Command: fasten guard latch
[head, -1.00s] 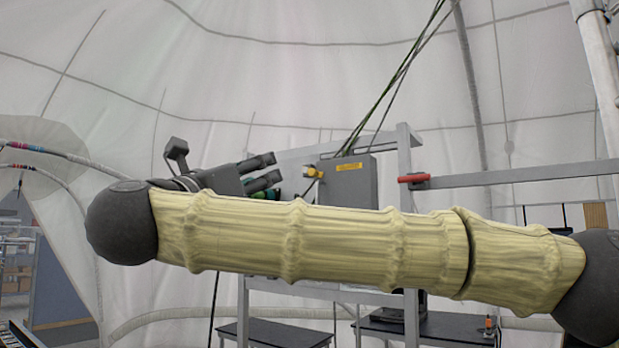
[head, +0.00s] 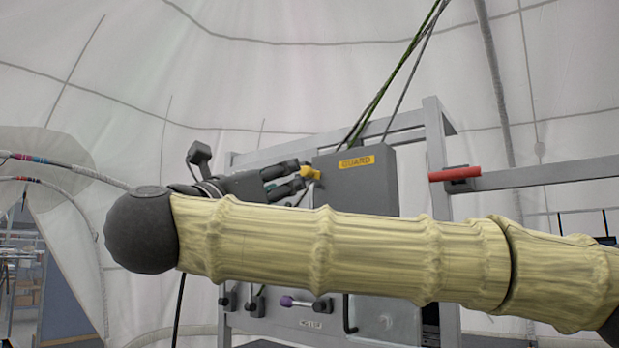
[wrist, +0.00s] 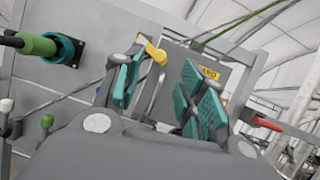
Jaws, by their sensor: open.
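The grey guard box with its yellow GUARD label (head: 357,162) is on the metal frame, and the label also shows in the wrist view (wrist: 208,73). The yellow latch (head: 310,173) is at the box's left edge. In the wrist view the latch (wrist: 153,52) shows just beyond the fingers, near the left one. My gripper (head: 296,179) is left of the box, its fingertips close to the latch. Its teal-padded fingers (wrist: 165,95) are apart with nothing held between them. I cannot tell whether a finger touches the latch. My arm hides the lower part of the box.
A red handle (head: 455,173) sits on the rail right of the box. A purple-knobbed lever (head: 288,301) is below my arm. A green connector (wrist: 40,45) plugs into the panel on the left. Cables run up from behind the box.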

